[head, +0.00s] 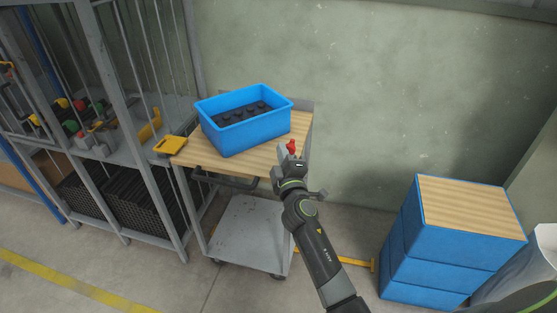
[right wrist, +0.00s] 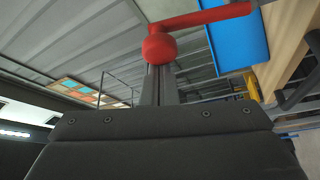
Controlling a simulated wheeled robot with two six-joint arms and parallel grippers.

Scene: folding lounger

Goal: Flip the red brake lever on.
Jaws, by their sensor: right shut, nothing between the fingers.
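The red brake lever (head: 292,147) is small in the head view, at the right edge of the trolley top. In the right wrist view the red lever (right wrist: 205,18) shows large, as a bar running right from a rounded red end. My right gripper (head: 291,160) is shut and empty, just in front of the lever. In the right wrist view its closed fingers (right wrist: 158,82) point at the rounded red end. I cannot tell whether they touch it. My left gripper is not in view.
A blue crate (head: 243,137) with dark parts stands on the wooden-topped trolley (head: 190,153), beside a yellow item (head: 170,145). A caged shelf (head: 130,150) stands left. A blue cabinet (head: 440,245) stands right. Bare floor lies in front of the trolley.

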